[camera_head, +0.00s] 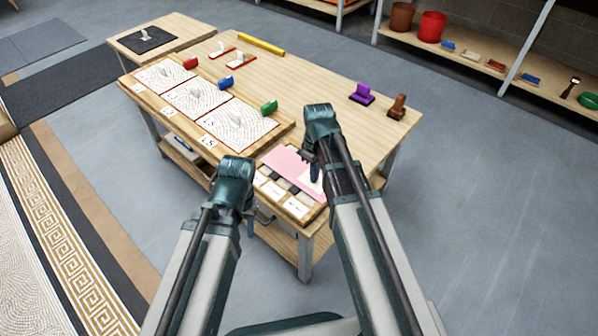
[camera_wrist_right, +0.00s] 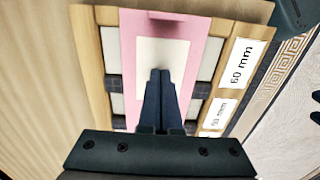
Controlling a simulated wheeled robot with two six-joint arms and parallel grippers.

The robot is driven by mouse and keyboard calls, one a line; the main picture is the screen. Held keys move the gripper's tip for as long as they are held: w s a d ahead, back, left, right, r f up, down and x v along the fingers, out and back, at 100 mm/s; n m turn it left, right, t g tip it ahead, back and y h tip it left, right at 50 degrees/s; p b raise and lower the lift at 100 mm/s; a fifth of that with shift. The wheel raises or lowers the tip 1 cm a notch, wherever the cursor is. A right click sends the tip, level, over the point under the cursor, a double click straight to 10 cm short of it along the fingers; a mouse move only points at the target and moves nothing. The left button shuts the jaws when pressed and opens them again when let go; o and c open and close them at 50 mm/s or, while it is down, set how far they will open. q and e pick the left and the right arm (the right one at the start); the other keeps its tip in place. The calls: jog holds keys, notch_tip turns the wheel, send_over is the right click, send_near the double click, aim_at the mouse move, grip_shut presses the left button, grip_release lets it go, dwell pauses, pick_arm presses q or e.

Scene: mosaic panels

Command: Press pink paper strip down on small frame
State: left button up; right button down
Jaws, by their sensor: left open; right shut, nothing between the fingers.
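The pink paper strip (camera_head: 283,160) lies lengthwise over the small wooden frame (camera_head: 262,188). In the right wrist view the strip (camera_wrist_right: 128,62) runs down the middle of the frame (camera_wrist_right: 88,45), with a cream rectangle (camera_wrist_right: 150,52) on it. Pale tiles and dark blocks show on both sides of the strip. My right gripper (camera_head: 314,176) is shut and empty over the strip; its fingertips (camera_wrist_right: 160,72) overlap the cream rectangle, and I cannot tell if they touch it. They hide part of the strip. My left gripper (camera_head: 249,226) is open, left of the frame near the table's front edge.
Three white mosaic panels (camera_head: 197,96) lie along the table's left side, with red, blue and green blocks (camera_head: 269,108) beside them. A purple stamp-like object (camera_head: 362,93) and a brown one (camera_head: 397,106) stand at the right. The table's middle (camera_head: 300,80) is clear.

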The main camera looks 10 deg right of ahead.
jog(key=shift+r, duration=0.1)
dwell(0.4)
notch_tip(320, 180, up, 8)
jog(key=p, duration=0.8)
dwell(0.4)
jog(key=s+a+r+m+p, duration=0.1)
jog(key=s+a+r+p, duration=0.2)
jog(key=r+p, duration=0.4)
jog(key=s+a+r+m+p, duration=0.1)
jog(key=s+a+r+p, duration=0.3)
jog(key=s+r+p, duration=0.2)
jog(key=s+a+r+m+h+p, duration=0.1)
jog(key=s+a+r+p, duration=0.2)
jog(key=s+r+p, duration=0.2)
notch_tip(320, 180, up, 4)
jog(key=p, duration=0.3)
jog(key=shift+s+a+f+m+p, duration=0.15)
jog(key=shift+a+f+m+p, duration=0.1)
jog(key=shift+m+p, duration=0.15)
